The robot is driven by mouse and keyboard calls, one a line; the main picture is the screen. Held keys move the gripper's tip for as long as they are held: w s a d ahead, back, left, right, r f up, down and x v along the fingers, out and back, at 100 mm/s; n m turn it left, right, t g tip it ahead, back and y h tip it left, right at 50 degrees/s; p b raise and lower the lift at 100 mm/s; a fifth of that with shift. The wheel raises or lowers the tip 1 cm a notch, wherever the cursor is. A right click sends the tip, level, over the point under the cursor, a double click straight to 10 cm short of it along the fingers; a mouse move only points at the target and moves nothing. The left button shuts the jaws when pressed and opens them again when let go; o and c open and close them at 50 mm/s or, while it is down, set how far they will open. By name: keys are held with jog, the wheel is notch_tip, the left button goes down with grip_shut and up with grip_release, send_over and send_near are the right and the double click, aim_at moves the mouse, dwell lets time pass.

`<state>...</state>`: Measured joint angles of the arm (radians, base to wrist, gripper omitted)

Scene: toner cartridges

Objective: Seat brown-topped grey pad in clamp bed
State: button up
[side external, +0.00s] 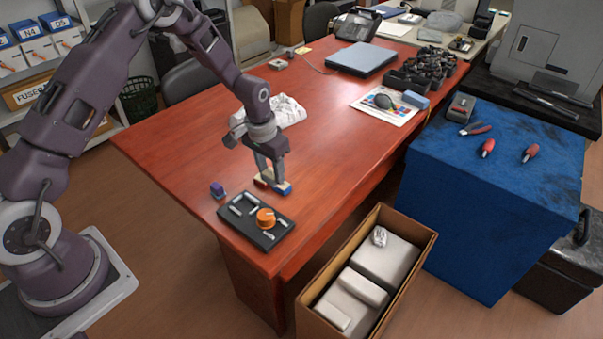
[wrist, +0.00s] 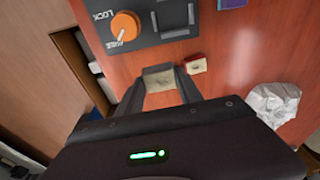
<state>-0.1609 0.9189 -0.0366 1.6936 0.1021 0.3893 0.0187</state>
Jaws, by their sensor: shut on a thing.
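My gripper (side external: 270,177) is low over the red-brown table, with its fingers on both sides of a small pad with a dull brown-grey top. The pad (wrist: 158,76) shows between the fingertips in the wrist view; its underside is hidden. In the side view a finger covers much of it, and I cannot tell if it touches the table. The clamp bed (wrist: 175,33) is a dark plate with grey bars, a recess and an orange knob (wrist: 125,26). In the side view the bed (side external: 241,211) lies nearer the table's front corner, apart from my gripper.
A red block with a cream top (wrist: 196,66) sits close beside one finger. A blue piece (side external: 284,189) shows at the other finger's foot. A purple block (side external: 217,189) stands left of the bed. Crumpled white paper (side external: 288,110) lies behind. An open carton (side external: 426,240) stands below the table edge.

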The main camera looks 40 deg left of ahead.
jog(key=s+a, duration=0.4)
jog(key=s, duration=0.3)
jog(key=shift+s+a+f, duration=0.1)
jog(key=shift+f, duration=2.4)
jog(key=shift+f, duration=0.9)
jog(key=o, duration=1.4)
jog(key=shift+r, duration=2.4)
